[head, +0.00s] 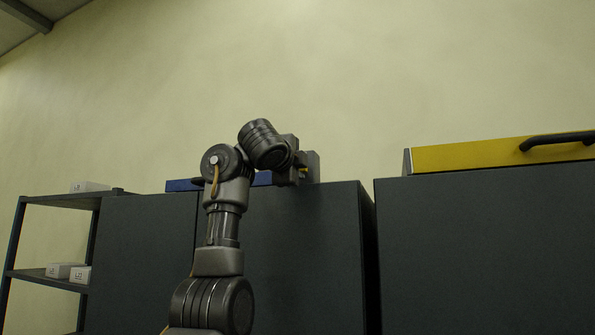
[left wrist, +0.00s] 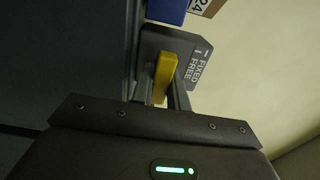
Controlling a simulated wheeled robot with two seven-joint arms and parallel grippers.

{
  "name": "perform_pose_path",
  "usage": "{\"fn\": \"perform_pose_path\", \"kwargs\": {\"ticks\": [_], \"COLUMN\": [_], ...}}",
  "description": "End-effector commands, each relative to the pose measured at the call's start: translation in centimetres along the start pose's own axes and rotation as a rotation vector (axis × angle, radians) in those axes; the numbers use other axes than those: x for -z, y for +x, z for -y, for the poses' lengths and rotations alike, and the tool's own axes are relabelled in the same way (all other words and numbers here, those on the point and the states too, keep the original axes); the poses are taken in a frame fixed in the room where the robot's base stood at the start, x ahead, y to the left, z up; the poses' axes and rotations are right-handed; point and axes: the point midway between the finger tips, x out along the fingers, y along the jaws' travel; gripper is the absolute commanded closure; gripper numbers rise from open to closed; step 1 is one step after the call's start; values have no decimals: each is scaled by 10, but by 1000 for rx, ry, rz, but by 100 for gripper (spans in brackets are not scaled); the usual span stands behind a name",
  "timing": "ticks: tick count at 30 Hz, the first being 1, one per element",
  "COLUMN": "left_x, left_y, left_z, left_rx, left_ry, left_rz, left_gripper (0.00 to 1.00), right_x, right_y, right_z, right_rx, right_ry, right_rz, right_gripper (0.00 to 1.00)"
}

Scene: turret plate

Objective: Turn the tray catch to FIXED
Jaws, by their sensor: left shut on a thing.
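The tray catch is a yellow lever (left wrist: 165,75) on a dark grey block (left wrist: 165,43) marked FIXED and FREE in the left wrist view. In the head view the block (head: 313,164) stands on top of the middle cabinet. My left gripper (head: 300,170) is at the block, its fingers on either side of the lever and shut on it. I cannot tell which mark the lever points to. A blue tray (head: 183,185) lies beside the block, partly hidden by my left arm; its blue end (left wrist: 168,10) also shows in the left wrist view. My right gripper is out of view.
A yellow drawer or case (head: 465,156) with a black handle (head: 555,141) sits on the right cabinet (head: 490,250). A shelf rack (head: 50,200) with white boxes stands at the left. The wall above the cabinets is bare.

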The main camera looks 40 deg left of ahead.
Motion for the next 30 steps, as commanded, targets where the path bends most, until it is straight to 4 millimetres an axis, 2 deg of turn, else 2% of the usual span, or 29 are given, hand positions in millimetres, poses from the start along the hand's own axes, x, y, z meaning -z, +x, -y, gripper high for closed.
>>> {"fn": "perform_pose_path", "kwargs": {"ticks": [9, 10, 15, 23, 26, 30], "left_x": [0, 0, 0, 0, 0, 1], "left_y": [0, 0, 0, -3, -13, -39], "left_z": [-1, -1, 0, -2, -4, -7], "left_rx": [-1, -1, -1, 0, 2, 3], "left_ry": [6, 6, 4, 3, 1, 0], "left_rz": [0, 0, 0, 0, -1, -3], "left_gripper": [100, 81, 62, 62, 62, 62], "right_x": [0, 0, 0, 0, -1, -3], "right_y": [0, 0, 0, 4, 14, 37], "right_z": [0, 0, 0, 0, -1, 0], "right_rx": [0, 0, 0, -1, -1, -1], "right_ry": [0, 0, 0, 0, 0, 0], "right_rz": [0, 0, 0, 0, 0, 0], "right_gripper": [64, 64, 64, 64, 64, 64]}}
